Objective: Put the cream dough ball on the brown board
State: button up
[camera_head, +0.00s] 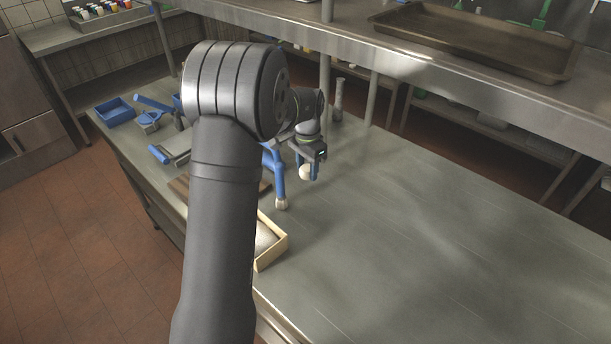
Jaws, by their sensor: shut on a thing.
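The cream dough ball (305,172) is small and pale, and it is between the fingers of my gripper (308,170), which is shut on it. My gripper points down over the steel table, right of the blue brush-like tool; I cannot tell the exact height of the ball. The brown board (179,187) lies on the table to the left of my gripper. My arm hides most of the board, and only its edges show.
A wooden box (282,248) with pale contents stands near the front edge. A blue tool (279,185) stands close by my gripper. A blue bin (115,111) and blue-handled tools lie at the left. A steel shelf (420,60) overhangs the back. The table's right side is clear.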

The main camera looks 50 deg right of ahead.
jog(key=s+r, duration=0.6)
jog(key=s, duration=0.5)
jog(key=w+a+r, duration=0.1)
jog(key=w+a, duration=0.6)
jog(key=w, duration=0.3)
jog(key=w+a+r, duration=0.1)
jog(key=w+a, duration=0.5)
jog(key=w, duration=0.4)
jog(key=shift+m, duration=0.3)
jog(key=w+a+f, duration=0.1)
jog(key=w+f, duration=0.1)
jog(key=w, duration=0.1)
jog(key=w+a+f, duration=0.2)
jog(key=w, duration=0.2)
jog(key=w+a+f, duration=0.2)
jog(key=w, duration=0.1)
jog(key=shift+w+a+f, duration=0.1)
jog(key=shift+w+f, duration=0.05)
jog(key=shift+f, duration=0.2)
jog(key=shift+w+f, duration=0.1)
jog(key=shift+f, duration=1.9)
jog(key=shift+f, duration=0.15)
jog(key=o, duration=0.9)
jog(key=shift+o, duration=0.2)
